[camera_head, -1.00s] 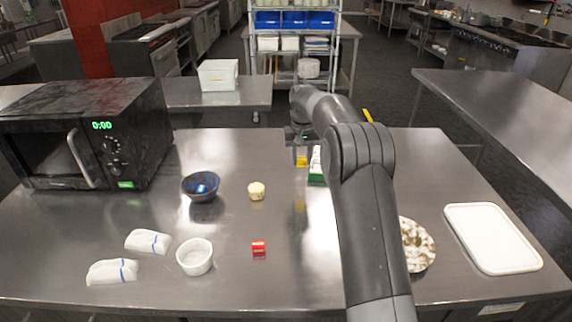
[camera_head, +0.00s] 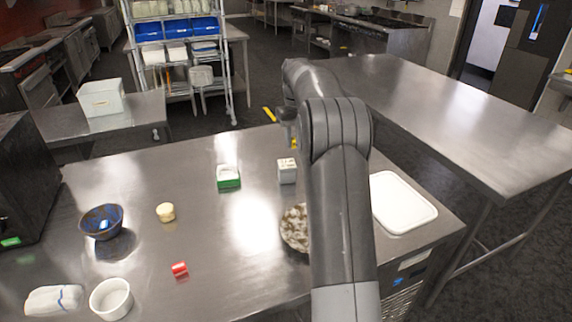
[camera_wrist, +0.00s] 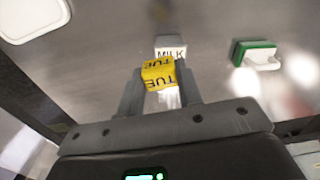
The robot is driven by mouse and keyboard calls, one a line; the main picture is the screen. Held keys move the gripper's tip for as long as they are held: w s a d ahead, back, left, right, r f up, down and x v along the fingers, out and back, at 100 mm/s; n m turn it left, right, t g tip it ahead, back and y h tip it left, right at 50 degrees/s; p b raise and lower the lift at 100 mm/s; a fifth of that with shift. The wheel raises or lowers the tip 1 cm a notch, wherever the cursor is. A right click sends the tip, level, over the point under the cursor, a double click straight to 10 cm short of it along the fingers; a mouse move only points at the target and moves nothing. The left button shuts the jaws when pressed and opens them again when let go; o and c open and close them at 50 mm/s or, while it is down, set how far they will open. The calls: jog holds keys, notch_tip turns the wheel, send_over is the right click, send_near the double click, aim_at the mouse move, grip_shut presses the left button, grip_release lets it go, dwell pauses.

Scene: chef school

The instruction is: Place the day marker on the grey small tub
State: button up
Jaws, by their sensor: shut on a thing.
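The day marker (camera_wrist: 158,74) is a yellow block lettered TUE in the wrist view. My gripper (camera_wrist: 160,84) is shut on it, with a finger on each side. That block also shows in the head view (camera_head: 287,171). In the head view my arm hides most of the gripper and the marker. I cannot tell for sure which thing is the grey small tub. A pale grey container (camera_head: 201,76) stands at the far rack, and a white tub (camera_head: 101,97) stands on the back-left table.
The steel table (camera_head: 215,225) holds a green-and-white item (camera_head: 228,178), a blue bowl (camera_head: 102,222), a small yellowish item (camera_head: 165,212), a red block (camera_head: 179,269), a white ramekin (camera_head: 111,299), a mottled plate (camera_head: 296,228) and a white tray (camera_head: 401,202). The right table (camera_head: 450,110) is bare.

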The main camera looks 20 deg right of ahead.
jog(key=s+d+r, duration=0.2)
jog(key=s+d, duration=0.1)
jog(key=d, duration=0.4)
send_over(287, 163)
notch_tip(287, 163, down, 7)
jog(key=shift+s+f, duration=0.1)
jog(key=shift+f, duration=2)
jog(key=o, duration=1)
jog(key=shift+f, duration=0.15)
jog(key=shift+c, duration=0.2)
